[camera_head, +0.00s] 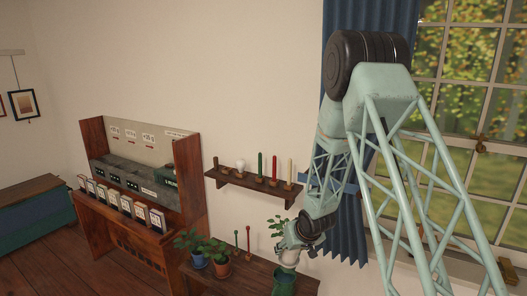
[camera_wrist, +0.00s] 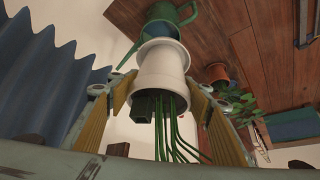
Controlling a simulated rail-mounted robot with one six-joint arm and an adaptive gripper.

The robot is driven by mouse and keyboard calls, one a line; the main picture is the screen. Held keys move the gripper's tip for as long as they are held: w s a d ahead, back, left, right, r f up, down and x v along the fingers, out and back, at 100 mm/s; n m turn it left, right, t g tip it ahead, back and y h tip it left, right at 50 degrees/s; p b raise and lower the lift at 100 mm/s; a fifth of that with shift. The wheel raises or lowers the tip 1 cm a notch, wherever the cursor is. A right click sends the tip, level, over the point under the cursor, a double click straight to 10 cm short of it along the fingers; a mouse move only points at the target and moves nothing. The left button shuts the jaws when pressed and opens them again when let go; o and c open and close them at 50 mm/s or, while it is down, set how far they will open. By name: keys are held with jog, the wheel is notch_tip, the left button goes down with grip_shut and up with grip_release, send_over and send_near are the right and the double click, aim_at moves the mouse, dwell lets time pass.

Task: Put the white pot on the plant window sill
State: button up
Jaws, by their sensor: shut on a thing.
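The white pot (camera_wrist: 160,68) is between the two yellow-padded fingers of my gripper (camera_wrist: 157,98) in the wrist view, and the gripper is shut on it. Green stems rise from its dark opening towards the wrist camera. In the head view the white pot (camera_head: 289,258) shows small under my gripper (camera_head: 296,243), above a green watering can (camera_head: 284,283) at the low table's right end. The pot looks close to the can, but I cannot tell whether they touch. The window is at the right; its sill is largely hidden behind my arm.
The low table (camera_head: 235,284) also holds plants in a blue pot (camera_head: 197,259) and a terracotta pot (camera_head: 221,266), and slim red and green sticks. A wall shelf (camera_head: 254,186) with several small items hangs above it. A blue curtain (camera_head: 347,240) hangs beside the window.

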jog(key=s+d+r+m+h, duration=0.1)
jog(key=s+d+r+m, duration=0.1)
jog(key=s+d+r, duration=0.5)
jog(key=s+d, duration=0.3)
jog(key=shift+s+r+m+h, duration=0.15)
jog(key=shift+s+m+h, duration=0.15)
jog(key=shift+m+h, duration=0.1)
dwell(0.4)
